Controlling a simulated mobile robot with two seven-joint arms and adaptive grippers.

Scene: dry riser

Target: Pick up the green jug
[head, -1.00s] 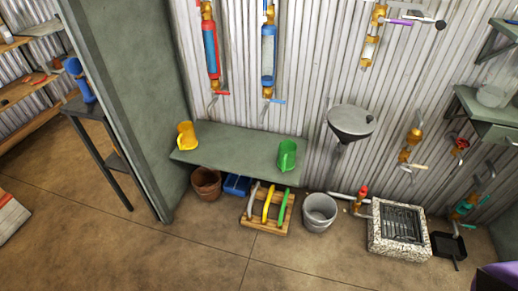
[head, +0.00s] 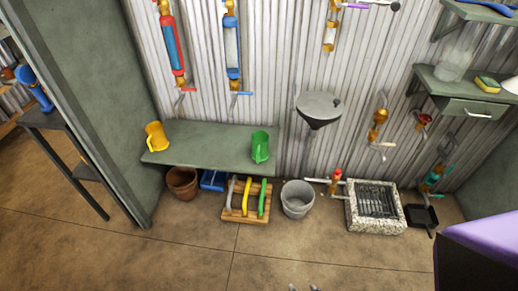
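The green jug (head: 260,147) stands upright near the right end of a grey-green bench (head: 205,150) against the corrugated wall. Its handle is on the side facing me. A yellow jug (head: 155,136) stands near the bench's left end. Two small grey tips (head: 303,288) show at the bottom edge, right of centre, well short of the bench. They look like the fingertips of a gripper, probably my right one; the rest is cut off. No gripper touches the green jug. My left gripper is not in view.
Under or before the bench are a brown pot (head: 182,184), a blue bin (head: 213,180), a wooden rack (head: 246,211) and a grey bucket (head: 297,200). A stone drain basin (head: 375,208) stands right. A purple-topped dark block (head: 480,255) fills the lower right. The front floor is clear.

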